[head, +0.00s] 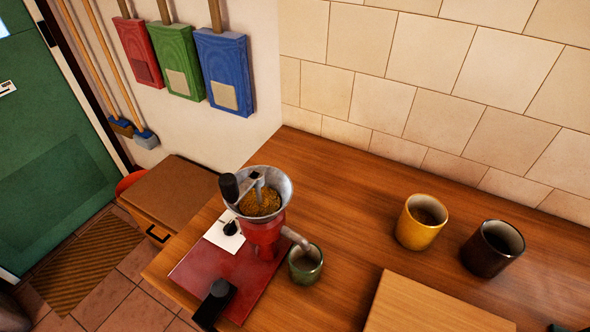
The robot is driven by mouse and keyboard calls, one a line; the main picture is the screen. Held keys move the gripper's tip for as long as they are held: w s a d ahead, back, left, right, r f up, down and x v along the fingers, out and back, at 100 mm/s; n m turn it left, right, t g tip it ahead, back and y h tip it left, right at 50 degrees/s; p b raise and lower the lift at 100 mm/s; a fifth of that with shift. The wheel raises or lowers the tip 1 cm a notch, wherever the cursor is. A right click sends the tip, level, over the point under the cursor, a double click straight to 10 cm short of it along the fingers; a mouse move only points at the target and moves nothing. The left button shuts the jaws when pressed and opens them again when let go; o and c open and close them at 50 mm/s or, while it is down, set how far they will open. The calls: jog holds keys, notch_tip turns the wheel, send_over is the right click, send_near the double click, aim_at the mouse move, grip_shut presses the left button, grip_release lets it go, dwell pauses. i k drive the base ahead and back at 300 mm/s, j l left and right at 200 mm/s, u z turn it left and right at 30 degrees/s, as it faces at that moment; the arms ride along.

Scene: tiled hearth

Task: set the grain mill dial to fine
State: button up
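The grain mill stands on the wooden counter, with a red body (264,236) and a grey metal hopper (284,184) holding golden grain. A crank with a black knob (229,187) crosses the hopper's top. The dial (231,228) appears to be a small black knob on a white plate (218,237), left of the red body. Its markings are too small to read, so I cannot tell its setting. A green cup (306,266) stands at the mill's spout.
A yellow mug (420,222), a dark mug (492,248) and a wooden board (415,306) are to the right. The counter (345,178) behind the mill is clear.

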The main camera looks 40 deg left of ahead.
aim_at(230, 229)
jog(key=u, duration=1.3)
